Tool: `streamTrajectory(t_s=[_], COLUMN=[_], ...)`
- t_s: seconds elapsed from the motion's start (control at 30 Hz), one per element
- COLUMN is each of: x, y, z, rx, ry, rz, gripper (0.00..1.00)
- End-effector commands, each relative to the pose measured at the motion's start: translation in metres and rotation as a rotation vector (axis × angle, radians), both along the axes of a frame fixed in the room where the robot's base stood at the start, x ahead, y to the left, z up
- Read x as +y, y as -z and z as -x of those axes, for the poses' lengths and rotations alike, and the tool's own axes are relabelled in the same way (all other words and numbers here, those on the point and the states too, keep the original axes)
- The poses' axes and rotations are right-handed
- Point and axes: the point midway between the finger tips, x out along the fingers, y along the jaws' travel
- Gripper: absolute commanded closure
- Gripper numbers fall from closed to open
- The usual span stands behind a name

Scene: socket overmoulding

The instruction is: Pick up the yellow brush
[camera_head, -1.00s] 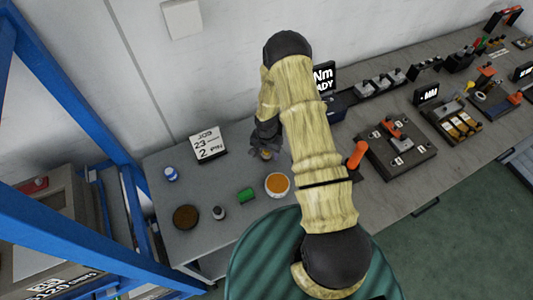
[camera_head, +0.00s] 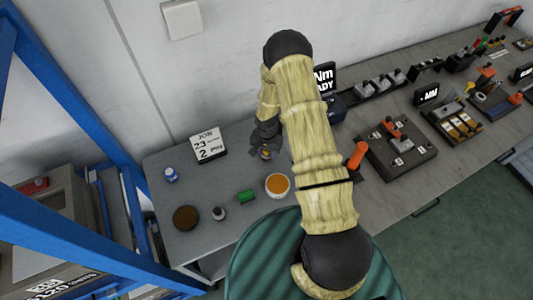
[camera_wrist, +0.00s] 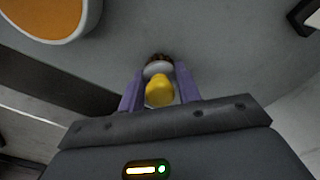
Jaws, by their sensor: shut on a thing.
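The yellow brush (camera_wrist: 159,92) is between the two purple fingers of my gripper (camera_wrist: 160,88) in the wrist view. Its rounded yellow end faces the camera, with a pale collar and a brown tip beyond it. The fingers are shut on it. In the head view my gripper (camera_head: 265,152) is over the grey bench, left of my arm, and only a small bit of the brush (camera_head: 265,155) shows under it. I cannot tell whether the brush touches the bench.
A white bowl with orange contents (camera_head: 278,195) is close by. A green cylinder (camera_head: 246,196), a small grey-capped bottle (camera_head: 219,213), a dark round dish (camera_head: 186,217) and a blue-and-white jar (camera_head: 171,174) stand left. A job sign (camera_head: 208,146) stands behind. An orange-handled tool (camera_head: 357,154) is to the right.

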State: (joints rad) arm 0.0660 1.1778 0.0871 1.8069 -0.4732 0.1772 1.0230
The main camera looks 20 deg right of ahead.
Motion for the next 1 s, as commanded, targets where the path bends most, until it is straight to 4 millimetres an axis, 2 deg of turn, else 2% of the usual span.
streamTrajectory(t_s=[0.17,0.6,0.77,1.0], x=[0.0,0.0,0.0,0.0], y=[-0.016,-0.085,-0.096,-0.097], z=[-0.001,-0.001,0.0,0.0], rx=[-0.002,-0.004,-0.001,0.0], ry=[0.002,0.002,0.0,0.0], rz=[0.0,0.0,0.0,0.0], gripper=[0.89,0.89,0.89,0.89])
